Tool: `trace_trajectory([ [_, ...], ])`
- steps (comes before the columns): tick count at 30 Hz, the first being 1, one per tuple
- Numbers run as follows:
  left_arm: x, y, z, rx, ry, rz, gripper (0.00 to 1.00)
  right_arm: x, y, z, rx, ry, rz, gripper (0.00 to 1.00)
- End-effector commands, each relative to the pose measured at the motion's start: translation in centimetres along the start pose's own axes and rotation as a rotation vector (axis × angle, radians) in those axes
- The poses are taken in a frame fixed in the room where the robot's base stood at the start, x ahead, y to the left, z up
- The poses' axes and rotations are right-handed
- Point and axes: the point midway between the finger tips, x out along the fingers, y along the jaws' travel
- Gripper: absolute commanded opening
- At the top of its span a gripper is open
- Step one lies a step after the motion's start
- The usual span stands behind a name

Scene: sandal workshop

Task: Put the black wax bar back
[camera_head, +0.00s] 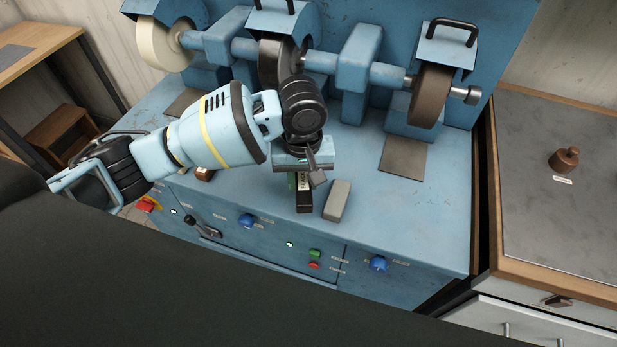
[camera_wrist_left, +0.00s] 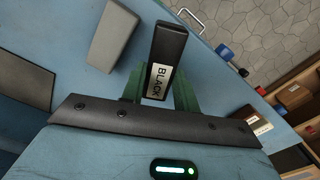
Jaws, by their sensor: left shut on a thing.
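The black wax bar (camera_head: 304,200) is a dark block with a white label. In the left wrist view the bar (camera_wrist_left: 168,50) shows its label, which reads BLACK. My left gripper (camera_head: 303,182) is shut on the bar at the front of the blue machine top (camera_head: 240,210). In the wrist view its green fingers (camera_wrist_left: 158,88) lie on both sides of the labelled end. I cannot tell whether the bar touches the surface. My right gripper is not in view.
A grey block (camera_head: 337,201) lies just right of the black bar. A brown bar (camera_head: 205,174) lies to the left, partly behind my arm. Grinding and buffing wheels (camera_head: 430,95) stand behind. Knobs and buttons (camera_head: 314,253) line the front panel. A small brown weight (camera_head: 565,160) sits on the right bench.

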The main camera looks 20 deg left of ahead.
Motion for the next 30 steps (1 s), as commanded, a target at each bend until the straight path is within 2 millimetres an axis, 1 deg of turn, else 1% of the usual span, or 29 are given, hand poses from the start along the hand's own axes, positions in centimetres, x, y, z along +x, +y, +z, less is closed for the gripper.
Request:
trace_trajectory([
  [1, 0.2, 0.3, -0.6, 0.0, -0.002, 0.0, 0.07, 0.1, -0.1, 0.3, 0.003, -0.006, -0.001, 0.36],
  [3, 0.2, 0.5, -1.2, 0.0, -0.002, 0.001, 0.07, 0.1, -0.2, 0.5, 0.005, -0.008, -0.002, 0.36],
  [11, 0.1, 0.7, -1.7, 0.002, 0.001, 0.002, 0.07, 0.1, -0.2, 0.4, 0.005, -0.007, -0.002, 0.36],
  [14, 0.2, 0.8, -2.5, -0.001, 0.001, 0.001, 0.07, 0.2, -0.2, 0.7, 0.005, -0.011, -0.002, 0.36],
  [18, 2.4, 0.8, -2.4, 0.001, -0.003, -0.003, 0.07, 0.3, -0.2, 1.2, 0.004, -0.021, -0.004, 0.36],
  [21, 3.6, 0.8, -2.4, 0.002, -0.002, -0.002, 0.07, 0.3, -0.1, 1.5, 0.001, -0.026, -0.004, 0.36],
  [30, 3.6, 0.8, -2.4, 0.002, 0.002, 0.001, 0.07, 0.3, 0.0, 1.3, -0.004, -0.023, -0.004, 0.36],
])
